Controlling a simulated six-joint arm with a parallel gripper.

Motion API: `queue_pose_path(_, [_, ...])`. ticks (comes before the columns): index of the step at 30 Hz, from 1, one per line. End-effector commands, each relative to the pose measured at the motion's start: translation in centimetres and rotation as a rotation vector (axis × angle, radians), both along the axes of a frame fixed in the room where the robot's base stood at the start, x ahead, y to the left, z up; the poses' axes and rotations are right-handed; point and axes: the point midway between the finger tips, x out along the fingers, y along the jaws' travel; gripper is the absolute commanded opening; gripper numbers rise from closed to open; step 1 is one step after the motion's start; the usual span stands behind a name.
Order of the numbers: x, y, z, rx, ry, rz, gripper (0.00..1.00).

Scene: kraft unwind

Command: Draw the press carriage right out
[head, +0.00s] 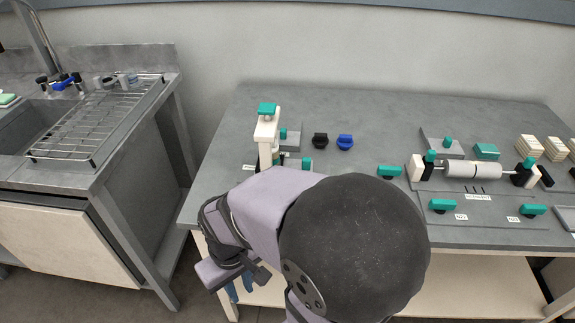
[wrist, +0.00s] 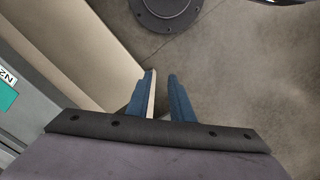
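A white upright press (head: 268,132) with a teal cap stands at the left end of the grey table in the head view. A grey block with a teal knob is beside it. A teal handle (head: 307,163) shows in front, just above my arm; I cannot tell if it belongs to the carriage. My arm hides the lower part of the press. My gripper (head: 238,289) hangs below and in front of the table's front left edge, away from the press. In the wrist view its blue fingers (wrist: 163,97) are apart, with floor showing between them.
A teal part (wrist: 5,97) and a label lie at the wrist view's left edge. Black and blue knobs (head: 345,142) sit on the table (head: 390,110) behind my arm. A roller (head: 472,171) with several teal handles is at right. A sink unit (head: 120,170) stands left across a gap.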

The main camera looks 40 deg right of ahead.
Motion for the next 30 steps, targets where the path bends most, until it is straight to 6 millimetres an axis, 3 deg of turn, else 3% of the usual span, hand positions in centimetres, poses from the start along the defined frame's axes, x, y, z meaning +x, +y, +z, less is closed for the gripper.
queue_pose_path(5, [1.5,-1.0,1.7,0.02,0.016,-0.147,0.34])
queue_pose_path(11, [6.0,-4.9,6.3,0.094,0.071,-0.617,0.34])
queue_pose_path(14, [8.5,-8.3,9.1,0.155,0.117,-0.931,0.34])
queue_pose_path(18, [11.4,-14.3,12.6,0.26,0.188,-1.371,0.34])
queue_pose_path(24, [12.8,-23.3,16.7,0.426,0.299,-1.893,0.34])
queue_pose_path(30, [14.3,-31.3,15.2,0.443,0.239,-2.144,0.34])
